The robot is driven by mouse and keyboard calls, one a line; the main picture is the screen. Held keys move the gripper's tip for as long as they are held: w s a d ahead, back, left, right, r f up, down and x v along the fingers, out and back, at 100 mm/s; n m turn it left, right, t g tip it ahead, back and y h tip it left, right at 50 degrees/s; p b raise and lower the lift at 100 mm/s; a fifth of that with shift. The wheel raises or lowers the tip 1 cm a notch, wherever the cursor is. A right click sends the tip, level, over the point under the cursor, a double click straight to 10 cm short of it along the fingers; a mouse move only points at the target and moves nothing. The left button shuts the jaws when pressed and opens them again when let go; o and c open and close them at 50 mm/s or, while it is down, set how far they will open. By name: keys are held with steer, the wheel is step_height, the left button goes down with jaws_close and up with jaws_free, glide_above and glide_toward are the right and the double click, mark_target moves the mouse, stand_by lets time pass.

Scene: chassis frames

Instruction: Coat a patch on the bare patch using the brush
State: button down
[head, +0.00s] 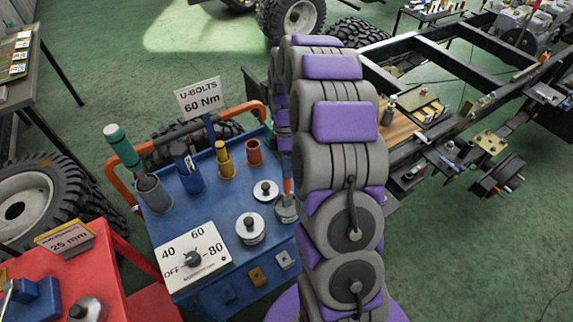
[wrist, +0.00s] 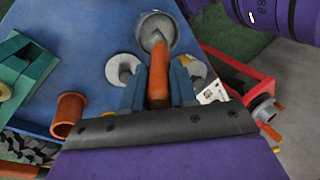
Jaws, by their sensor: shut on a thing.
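My gripper (wrist: 158,95) is shut on the orange handle of the brush (wrist: 158,78) in the wrist view. The brush's lower end is inside a round grey pot (wrist: 167,22) on the blue cart top; its bristles cannot be made out. In the head view the grey pot (head: 283,212) stands at the cart's right edge, with a bit of the orange handle (head: 287,187) above it. My arm hides the gripper there. I cannot pick out the bare patch; the chassis frame (head: 450,52) runs along the right, partly behind my arm.
The blue cart (head: 208,207) carries an orange cup (head: 254,152), a yellow cup (head: 225,160), round weights with knobs (head: 250,228), a dial panel (head: 192,258) and a "U-BOLTS 60 Nm" sign (head: 199,98). A red cart (head: 95,285) stands lower left. Green floor is open at right.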

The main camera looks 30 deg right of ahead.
steer(key=shift+f, duration=0.45)
stand_by(1.8)
steer(key=shift+r+p, duration=0.1)
steer(key=shift+p, duration=0.2)
steer(key=shift+r+p, duration=1.5)
steer(key=shift+r, duration=2)
